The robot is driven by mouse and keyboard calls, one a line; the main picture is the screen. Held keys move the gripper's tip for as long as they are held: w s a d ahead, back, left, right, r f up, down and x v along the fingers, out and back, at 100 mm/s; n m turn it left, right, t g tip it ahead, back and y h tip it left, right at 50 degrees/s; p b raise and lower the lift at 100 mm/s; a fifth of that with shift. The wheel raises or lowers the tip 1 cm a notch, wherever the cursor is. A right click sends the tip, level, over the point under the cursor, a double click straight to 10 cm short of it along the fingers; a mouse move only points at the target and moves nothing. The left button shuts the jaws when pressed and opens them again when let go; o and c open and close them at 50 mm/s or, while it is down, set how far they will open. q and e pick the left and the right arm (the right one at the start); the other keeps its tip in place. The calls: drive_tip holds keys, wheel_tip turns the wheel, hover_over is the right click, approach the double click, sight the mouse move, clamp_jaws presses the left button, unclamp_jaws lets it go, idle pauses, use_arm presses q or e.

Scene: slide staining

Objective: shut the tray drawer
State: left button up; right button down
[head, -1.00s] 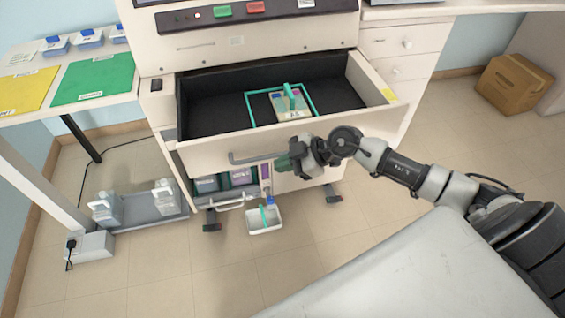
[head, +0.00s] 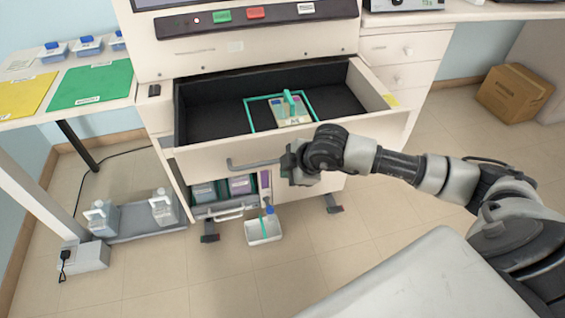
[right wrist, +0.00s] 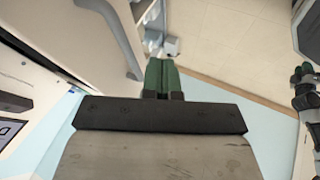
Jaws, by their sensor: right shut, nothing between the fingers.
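The tray drawer (head: 215,162) of the white machine stands pulled open in the head view, with its dark inside showing. A teal rack frame with a slide tray (head: 291,112) and a teal handle sits inside it. A grey bar handle (head: 250,164) runs along the drawer front. My right gripper (head: 289,165) is at the drawer front by the right end of the handle. Its green fingertips show together in the right wrist view (right wrist: 161,76), shut and empty. I cannot tell whether they touch the front. My left gripper is not in view.
Below the drawer are an open shelf with boxes (head: 240,186) and a small white bin (head: 263,230). A side table with yellow and green mats (head: 92,80) stands left. A cardboard box (head: 514,93) lies on the floor at right.

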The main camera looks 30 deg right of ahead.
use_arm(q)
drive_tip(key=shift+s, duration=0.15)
use_arm(e)
drive_tip(key=w, duration=0.1)
drive_tip(key=w+f, duration=0.1)
drive_tip(key=w, duration=0.2)
drive_tip(key=shift+w+d+f, duration=0.2)
drive_tip(key=shift+d+f, duration=0.1)
drive_tip(key=shift+f, duration=0.1)
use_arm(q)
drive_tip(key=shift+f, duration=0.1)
use_arm(e)
drive_tip(key=shift+w, duration=0.15)
